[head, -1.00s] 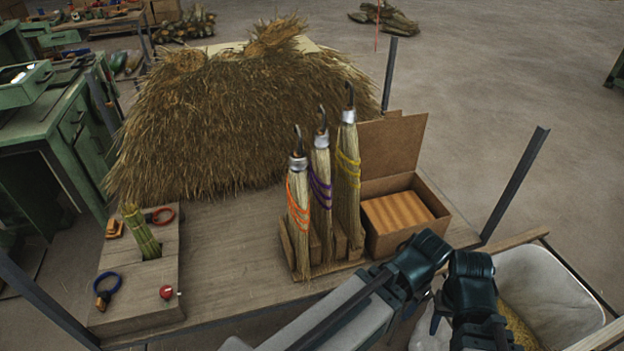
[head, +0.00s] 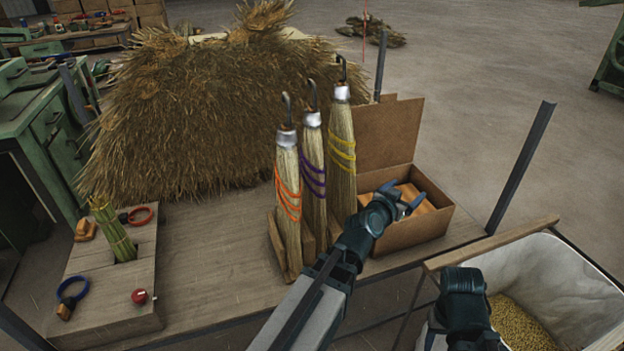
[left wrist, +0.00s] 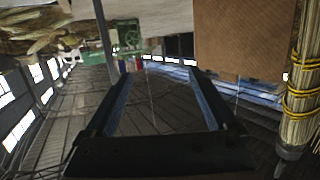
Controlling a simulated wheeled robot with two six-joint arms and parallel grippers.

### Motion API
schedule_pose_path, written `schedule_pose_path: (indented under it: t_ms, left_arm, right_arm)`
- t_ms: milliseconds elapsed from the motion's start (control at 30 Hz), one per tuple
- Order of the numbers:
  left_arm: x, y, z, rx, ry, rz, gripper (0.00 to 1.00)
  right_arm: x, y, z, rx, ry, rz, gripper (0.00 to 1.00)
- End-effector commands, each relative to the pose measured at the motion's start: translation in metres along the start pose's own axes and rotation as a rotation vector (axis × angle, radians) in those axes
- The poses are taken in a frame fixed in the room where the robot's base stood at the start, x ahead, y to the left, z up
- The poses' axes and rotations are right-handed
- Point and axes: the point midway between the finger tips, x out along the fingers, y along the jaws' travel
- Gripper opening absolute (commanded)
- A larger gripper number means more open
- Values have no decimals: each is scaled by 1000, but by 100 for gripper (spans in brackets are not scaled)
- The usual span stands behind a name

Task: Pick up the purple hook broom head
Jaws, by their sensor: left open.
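The purple hook broom head (head: 315,165) stands upright in the middle of three in the wooden stand, with purple windings, a silver collar and a dark hook on top. Its lower part is partly hidden by the stand and the orange broom head. The purple broom head is not visible in that view. My right gripper is not in view; only a right arm link shows.
The orange broom head (head: 288,205) and yellow broom head (head: 342,155) flank the purple one closely; the yellow one (left wrist: 303,90) edges the wrist view. An open cardboard box (head: 415,230) is right of them. A straw pile (head: 190,120) lies behind.

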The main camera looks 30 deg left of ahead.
Motion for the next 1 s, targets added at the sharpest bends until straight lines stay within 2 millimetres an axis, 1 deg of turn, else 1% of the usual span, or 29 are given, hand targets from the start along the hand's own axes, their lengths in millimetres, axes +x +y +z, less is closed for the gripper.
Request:
schedule_pose_path:
  t_ms: [33,67,100,167,200,300,400,533,600,700,867,1000]
  left_arm:
    - [0,-18,-21,2,95,-78,91]
    - [-2,-30,-33,4,147,-132,91]
    - [-7,-47,-46,5,209,-209,91]
    - [-17,-73,-61,4,281,-333,91]
    - [-25,-91,-67,2,315,-418,91]
    - [-49,-130,-73,-7,359,-623,91]
    - [-72,-159,-69,-18,359,-796,91]
    - [-94,-182,-60,-31,331,-948,91]
    - [-102,-188,-56,-35,317,-996,91]
    - [-107,-192,-52,-39,306,-1030,91]
    - [-106,-197,-53,-39,303,-1039,91]
    - [-94,-216,-60,-39,304,-1040,91]
  right_arm:
    - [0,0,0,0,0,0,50]
    - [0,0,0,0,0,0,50]
    - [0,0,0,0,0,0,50]
    - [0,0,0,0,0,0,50]
    - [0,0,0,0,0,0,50]
    - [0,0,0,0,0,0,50]
    - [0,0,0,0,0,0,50]
    - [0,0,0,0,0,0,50]
    - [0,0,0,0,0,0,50]
    - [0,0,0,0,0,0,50]
    - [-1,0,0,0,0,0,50]
    - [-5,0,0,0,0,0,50]
